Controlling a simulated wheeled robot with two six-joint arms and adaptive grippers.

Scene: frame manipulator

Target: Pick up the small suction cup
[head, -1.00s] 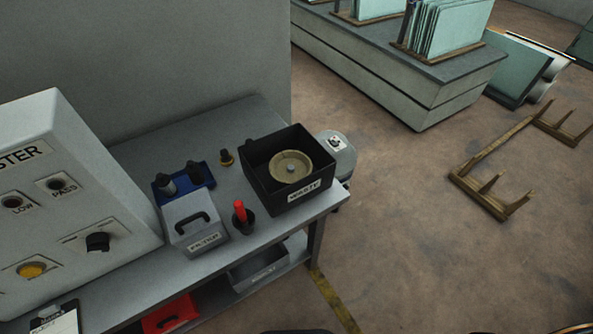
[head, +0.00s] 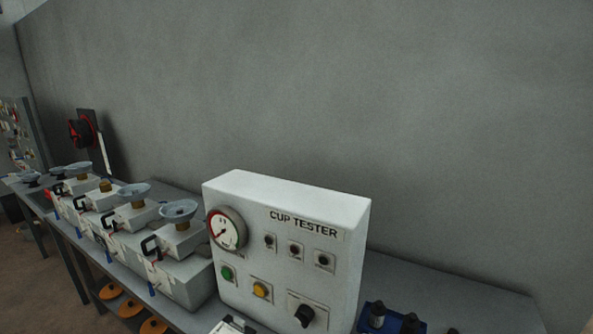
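Several pale blue-grey cups sit on brass-coloured stems on top of white boxes at the left; the nearest cup (head: 178,209) and another cup (head: 134,190) show clearly. Two small dark pieces stand in a blue tray (head: 394,321) at the bottom edge, cut off by the frame; the left dark piece (head: 378,312) and right dark piece (head: 410,321) are too small to identify surely. I cannot tell which item is the small suction cup. Neither of my grippers is in view.
The white cup tester (head: 285,250) with gauge, lights and knob stands upright mid-bench. A grey wall (head: 400,110) rises behind it. A red and black switch (head: 84,132) is on the far left wall. Orange discs (head: 130,307) lie on the shelf below.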

